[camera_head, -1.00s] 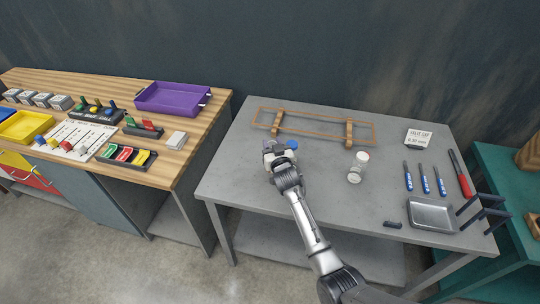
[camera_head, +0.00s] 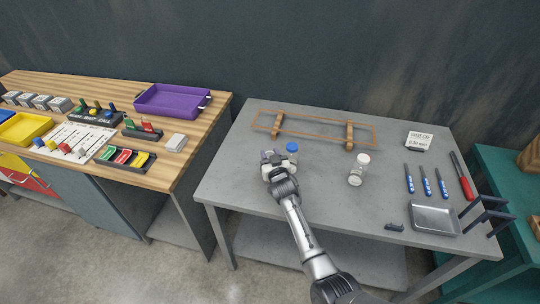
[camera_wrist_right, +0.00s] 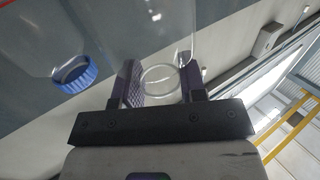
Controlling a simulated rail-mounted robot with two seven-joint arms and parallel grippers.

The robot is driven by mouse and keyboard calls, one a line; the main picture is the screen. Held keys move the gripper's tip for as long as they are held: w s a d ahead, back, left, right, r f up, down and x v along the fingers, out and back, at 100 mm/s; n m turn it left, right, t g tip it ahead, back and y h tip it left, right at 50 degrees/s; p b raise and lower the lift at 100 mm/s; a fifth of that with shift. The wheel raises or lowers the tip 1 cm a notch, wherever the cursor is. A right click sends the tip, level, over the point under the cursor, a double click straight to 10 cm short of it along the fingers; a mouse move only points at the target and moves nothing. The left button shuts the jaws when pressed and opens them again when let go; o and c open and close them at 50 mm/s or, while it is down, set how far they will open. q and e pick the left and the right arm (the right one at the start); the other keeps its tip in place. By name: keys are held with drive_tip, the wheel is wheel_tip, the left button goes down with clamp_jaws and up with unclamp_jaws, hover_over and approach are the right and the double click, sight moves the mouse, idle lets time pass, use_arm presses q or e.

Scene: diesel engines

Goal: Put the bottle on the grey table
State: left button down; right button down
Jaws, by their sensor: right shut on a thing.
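My right gripper (camera_head: 268,158) is over the left part of the grey table (camera_head: 235,185). In the right wrist view its fingers (camera_wrist_right: 160,85) are shut on a clear, see-through bottle (camera_wrist_right: 160,50), with a round rim between the fingertips. In the head view this bottle is mostly hidden by the gripper. A bottle with a blue cap (camera_head: 292,147) is close to the right of the gripper. Its blue cap also shows in the wrist view (camera_wrist_right: 74,75). My left gripper is not in view.
A wooden frame (camera_head: 315,130) lies behind the gripper. A label sign (camera_head: 418,141), blue-handled tools (camera_head: 426,182) and a metal tray (camera_head: 436,219) are at the right. The table's front middle is clear. A wooden bench with a purple tray (camera_head: 172,101) is at left.

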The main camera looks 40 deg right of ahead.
drive_tip(key=c, duration=1.1)
unclamp_jaws()
drive_tip(key=shift+f, duration=0.15)
drive_tip(key=shift+c, duration=0.2)
drive_tip(key=o, duration=0.4)
drive_tip(key=shift+o, duration=0.2)
drive_tip(key=shift+r, duration=0.35)
drive_tip(key=p+v, duration=0.2)
drive_tip(key=v, duration=1)
drive_tip(key=shift+f, duration=0.25)
